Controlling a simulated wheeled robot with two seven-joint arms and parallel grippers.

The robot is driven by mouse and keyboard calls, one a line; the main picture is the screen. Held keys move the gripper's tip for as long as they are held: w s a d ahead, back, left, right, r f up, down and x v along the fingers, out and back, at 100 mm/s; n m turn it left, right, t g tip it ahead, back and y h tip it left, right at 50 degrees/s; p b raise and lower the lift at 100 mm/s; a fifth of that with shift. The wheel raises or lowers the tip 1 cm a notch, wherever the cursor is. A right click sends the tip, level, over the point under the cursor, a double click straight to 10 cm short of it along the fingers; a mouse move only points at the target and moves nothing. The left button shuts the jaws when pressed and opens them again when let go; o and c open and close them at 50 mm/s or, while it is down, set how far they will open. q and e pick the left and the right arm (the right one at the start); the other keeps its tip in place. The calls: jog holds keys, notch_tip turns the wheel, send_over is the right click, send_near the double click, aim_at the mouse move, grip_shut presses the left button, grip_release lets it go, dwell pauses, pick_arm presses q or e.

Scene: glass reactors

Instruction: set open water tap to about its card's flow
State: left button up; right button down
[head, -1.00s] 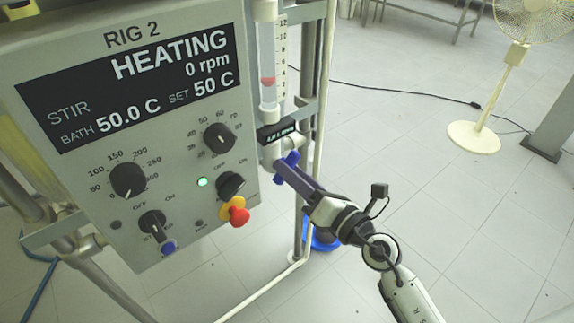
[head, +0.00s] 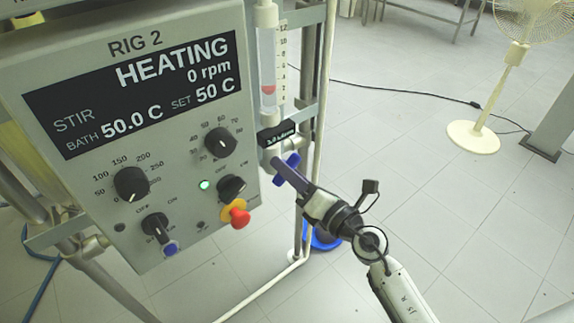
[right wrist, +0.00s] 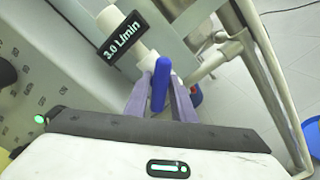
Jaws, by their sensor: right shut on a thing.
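The water tap's blue handle (head: 293,160) is at the right side of the rig, below a clear flow tube (head: 267,60). It shows as an upright blue bar (right wrist: 161,82) in the right wrist view. My right gripper (head: 283,171) is shut on the handle, with one finger on each side (right wrist: 160,98). A black plate (head: 279,135) above the tap reads "3.0 L/min" in the right wrist view (right wrist: 122,38). A red float (head: 268,89) sits in the lower part of the tube, beside a numbered scale (head: 283,65). My left gripper is not in view.
The RIG 2 panel (head: 100,235), with several knobs and a red stop button (head: 239,218), stands close left of the tap. A metal frame post (head: 318,130) is just right of it. A white fan (head: 474,137) stands farther off on open floor.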

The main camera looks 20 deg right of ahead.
jog(key=shift+r+m, duration=0.15)
jog(key=shift+m, duration=0.15)
jog(key=shift+f+m, duration=0.2)
jog(key=shift+m, duration=0.1)
jog(key=c, duration=1.6)
grip_release()
jog(key=shift+c, duration=0.2)
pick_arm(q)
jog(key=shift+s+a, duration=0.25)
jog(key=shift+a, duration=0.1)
